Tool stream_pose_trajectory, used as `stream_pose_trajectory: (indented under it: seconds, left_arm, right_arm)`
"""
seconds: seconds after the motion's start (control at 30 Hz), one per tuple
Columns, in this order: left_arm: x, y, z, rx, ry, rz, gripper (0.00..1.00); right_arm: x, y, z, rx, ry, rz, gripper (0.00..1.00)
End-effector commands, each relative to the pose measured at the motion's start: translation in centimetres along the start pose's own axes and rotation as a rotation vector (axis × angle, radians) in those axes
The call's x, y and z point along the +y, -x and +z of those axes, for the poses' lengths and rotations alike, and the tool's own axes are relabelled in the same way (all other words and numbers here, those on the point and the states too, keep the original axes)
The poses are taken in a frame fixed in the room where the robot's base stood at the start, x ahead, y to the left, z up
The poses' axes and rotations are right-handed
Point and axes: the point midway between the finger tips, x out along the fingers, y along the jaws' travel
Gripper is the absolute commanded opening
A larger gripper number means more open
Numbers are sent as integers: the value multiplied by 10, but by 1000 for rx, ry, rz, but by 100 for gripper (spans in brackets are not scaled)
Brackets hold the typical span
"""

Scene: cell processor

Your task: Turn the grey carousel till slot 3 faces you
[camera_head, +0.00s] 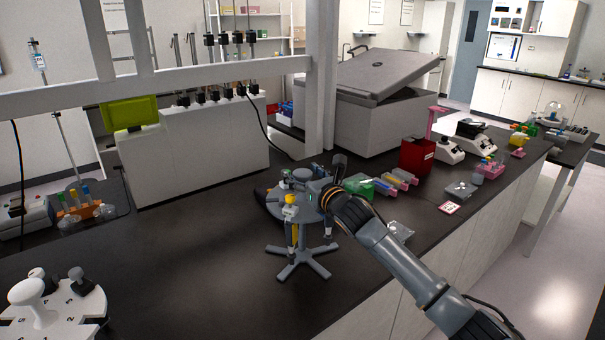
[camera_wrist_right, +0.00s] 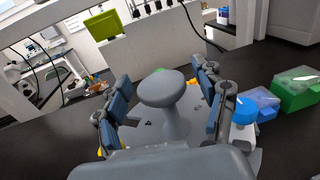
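The grey carousel (camera_head: 297,211) stands on a splayed foot on the dark bench, with a round grey knob (camera_wrist_right: 162,88) on top. A yellow-topped pipette (camera_head: 291,212) hangs at its near side. In the right wrist view a blue-topped one (camera_wrist_right: 246,110) sits at its right edge. My right gripper (camera_head: 320,186) is at the carousel's top. In the right wrist view its open fingers (camera_wrist_right: 163,101) stand either side of the knob, with narrow gaps. Small dark marks show on the disc, too small to read surely. My left gripper is not in view.
A white carousel (camera_head: 70,306) with a knob stands at the front left. Green boxes (camera_head: 358,187), pink and orange racks, and a red bin (camera_head: 417,156) stand to the right. A white machine (camera_head: 200,155) is behind.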

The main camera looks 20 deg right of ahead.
Motion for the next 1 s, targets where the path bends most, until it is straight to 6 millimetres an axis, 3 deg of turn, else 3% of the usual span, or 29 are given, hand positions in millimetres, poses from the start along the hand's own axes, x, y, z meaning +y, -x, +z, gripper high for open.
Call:
stream_pose_trajectory:
  seconds: [0.03, 0.3, 0.33, 1.0]
  left_arm:
    - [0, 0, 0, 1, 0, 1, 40]
    - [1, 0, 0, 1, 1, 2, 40]
    - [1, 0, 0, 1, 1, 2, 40]
    - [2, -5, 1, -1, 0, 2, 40]
  right_arm:
    - [0, 0, 0, 0, 0, 0, 57]
    - [0, 0, 0, 1, 0, -1, 2]
    - [0, 0, 0, 1, 0, -1, 0]
    - [1, 0, -1, 0, -1, -138, 0]
